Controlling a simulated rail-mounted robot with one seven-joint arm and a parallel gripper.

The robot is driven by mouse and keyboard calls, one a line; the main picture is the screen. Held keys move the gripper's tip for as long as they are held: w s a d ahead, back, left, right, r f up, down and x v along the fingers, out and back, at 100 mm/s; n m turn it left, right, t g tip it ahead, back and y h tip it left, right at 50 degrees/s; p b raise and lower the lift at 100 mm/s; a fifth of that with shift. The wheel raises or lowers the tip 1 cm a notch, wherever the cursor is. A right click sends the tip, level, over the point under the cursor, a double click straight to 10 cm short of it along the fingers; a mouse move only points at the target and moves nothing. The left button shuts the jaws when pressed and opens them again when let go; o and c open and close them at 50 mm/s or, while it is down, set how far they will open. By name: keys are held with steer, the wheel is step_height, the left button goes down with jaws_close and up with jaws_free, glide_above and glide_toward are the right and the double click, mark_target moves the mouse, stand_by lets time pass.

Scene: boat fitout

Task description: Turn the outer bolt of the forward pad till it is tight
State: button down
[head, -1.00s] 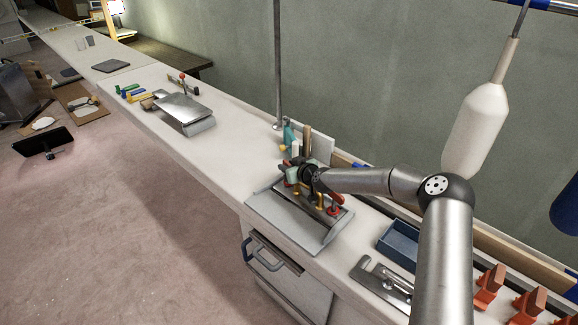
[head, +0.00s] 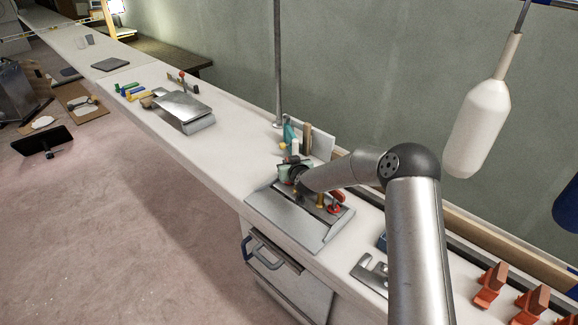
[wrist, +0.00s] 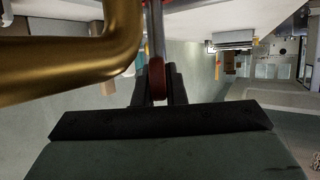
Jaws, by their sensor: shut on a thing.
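My gripper (head: 299,180) is low over a grey metal plate (head: 282,222) on the bench, among small fittings. In the wrist view, its dark fingers (wrist: 158,86) are shut on a slim red-and-steel piece (wrist: 157,75). I cannot tell whether this is the outer bolt or a tool on it. A thick curved brass bar (wrist: 90,55) crosses the upper left of the wrist view, close to the camera. In the head view, a brass post (head: 320,200) and a red fitting (head: 336,203) stand right of my gripper. The bolt's seat and the pad are hidden or too small to tell.
A teal bottle (head: 289,134) and a wooden block (head: 307,138) stand just behind. A thin pole (head: 278,70) rises from the bench. A white fender (head: 476,130) hangs at the right. Orange brackets (head: 490,284) line the front right.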

steer(key=m+h, duration=0.2)
steer(key=m+t+h, duration=0.1)
steer(key=shift+a+r, duration=0.2)
steer(key=shift+r, duration=0.05)
steer(key=shift+w+d+m+h+p, duration=0.1)
steer(key=shift+m+h+p, duration=0.45)
steer(key=shift+m+h, duration=0.4)
steer(key=shift+h, duration=0.25)
steer(key=c, duration=1.5)
jaws_free()
steer(key=shift+f, duration=0.1)
steer(key=shift+s, duration=0.35)
steer(key=b+v, duration=0.2)
steer(key=v, duration=1.5)
